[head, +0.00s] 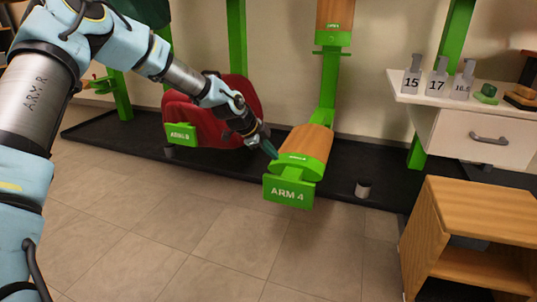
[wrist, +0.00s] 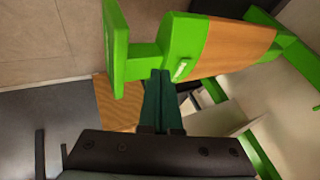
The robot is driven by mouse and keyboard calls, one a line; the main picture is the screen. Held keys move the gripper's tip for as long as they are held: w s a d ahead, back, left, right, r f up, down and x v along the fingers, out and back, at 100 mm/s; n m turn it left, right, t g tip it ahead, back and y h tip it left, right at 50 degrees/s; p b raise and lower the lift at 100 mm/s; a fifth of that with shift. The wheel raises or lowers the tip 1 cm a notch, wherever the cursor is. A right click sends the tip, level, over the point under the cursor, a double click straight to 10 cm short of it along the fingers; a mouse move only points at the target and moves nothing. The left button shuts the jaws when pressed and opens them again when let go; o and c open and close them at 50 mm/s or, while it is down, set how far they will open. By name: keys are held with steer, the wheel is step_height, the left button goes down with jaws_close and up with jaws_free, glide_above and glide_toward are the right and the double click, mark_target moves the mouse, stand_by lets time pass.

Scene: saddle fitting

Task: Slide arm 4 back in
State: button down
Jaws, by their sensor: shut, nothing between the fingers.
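Arm 4 (head: 305,144) is a wood-topped saddle arm with green ends, reaching out from a green upright toward me in the head view. Its green end plate (head: 289,191) reads "ARM 4". My gripper (head: 272,153) is shut and empty, its dark green fingertips just left of the arm's green front part. In the wrist view the shut fingers (wrist: 161,78) point at the green collar behind the end plate (wrist: 116,45). The wooden top (wrist: 237,46) runs off to the right there. I cannot tell whether the fingertips touch the arm.
A red saddle (head: 212,112) sits on a neighbouring arm to the left, with its green plate (head: 181,134). A white drawer unit (head: 450,125) with number tags and a wooden cabinet (head: 424,245) stand right. The tiled floor in front is clear.

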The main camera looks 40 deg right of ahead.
mark_target(286, 167)
steer(key=b+x, duration=0.1)
steer(key=x, duration=0.4)
steer(key=shift+f, duration=0.1)
steer(key=shift+d, duration=0.1)
